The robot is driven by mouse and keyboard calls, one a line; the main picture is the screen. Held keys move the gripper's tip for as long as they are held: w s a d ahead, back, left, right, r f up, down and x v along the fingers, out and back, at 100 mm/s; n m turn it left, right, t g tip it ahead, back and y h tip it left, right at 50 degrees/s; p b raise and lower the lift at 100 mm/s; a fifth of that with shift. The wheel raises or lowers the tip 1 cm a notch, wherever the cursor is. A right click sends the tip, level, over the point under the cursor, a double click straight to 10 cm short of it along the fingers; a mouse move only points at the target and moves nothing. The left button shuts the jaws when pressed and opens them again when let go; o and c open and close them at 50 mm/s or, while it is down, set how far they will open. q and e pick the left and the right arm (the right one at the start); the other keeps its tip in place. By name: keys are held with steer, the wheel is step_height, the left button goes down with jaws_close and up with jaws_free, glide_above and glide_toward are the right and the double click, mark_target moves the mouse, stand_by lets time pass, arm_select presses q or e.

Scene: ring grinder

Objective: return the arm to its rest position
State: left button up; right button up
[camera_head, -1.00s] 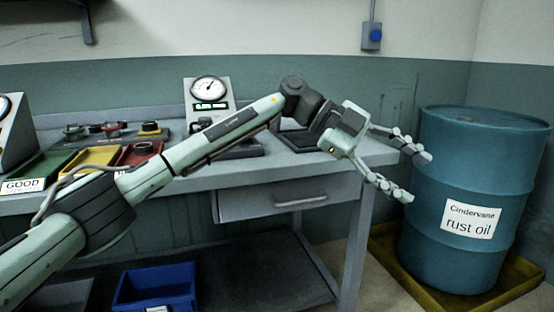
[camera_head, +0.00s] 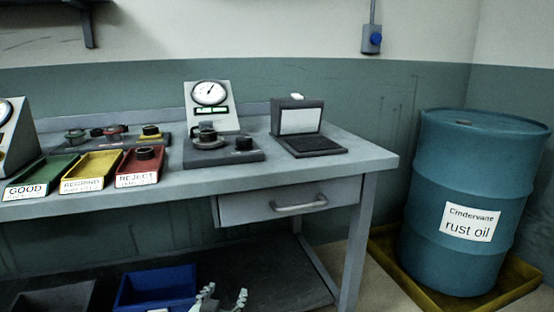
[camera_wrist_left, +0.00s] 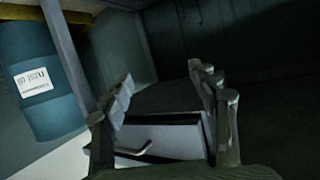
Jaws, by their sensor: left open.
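My left gripper (camera_head: 222,299) shows only by its fingertips at the bottom edge of the head view, low in front of the workbench (camera_head: 345,160). Its fingers are apart with nothing between them. In the left wrist view the open fingers of the left gripper (camera_wrist_left: 165,105) frame the bench drawer (camera_wrist_left: 165,140) and its handle, with a gap to them. The rest of the left arm is out of the head view. My right gripper is in neither view.
A blue bin (camera_head: 155,285) sits below. A rust oil drum (camera_head: 470,190) stands right in a yellow tray (camera_head: 425,292).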

arm_select(q)
steer(key=s+a+f+g+y, duration=0.1)
steer(key=s+a+f+g, duration=0.2)
steer(key=s, duration=0.7)
steer(key=s+a+f+g+y, duration=0.1)
steer(key=s+a+f+g, duration=0.3)
steer(key=s+f, duration=0.5)
steer(key=s+a+f+g, duration=0.4)
steer(key=s+a+f, duration=0.2)
steer(key=s, duration=0.6)
steer(key=shift+s+a+f+n+y, duration=0.15)
steer(key=shift+s+a+n+y, duration=0.2)
steer(key=shift+a, duration=0.45)
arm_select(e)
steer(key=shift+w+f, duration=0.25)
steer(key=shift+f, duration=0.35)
arm_select(q)
steer(key=shift+w, duration=0.1)
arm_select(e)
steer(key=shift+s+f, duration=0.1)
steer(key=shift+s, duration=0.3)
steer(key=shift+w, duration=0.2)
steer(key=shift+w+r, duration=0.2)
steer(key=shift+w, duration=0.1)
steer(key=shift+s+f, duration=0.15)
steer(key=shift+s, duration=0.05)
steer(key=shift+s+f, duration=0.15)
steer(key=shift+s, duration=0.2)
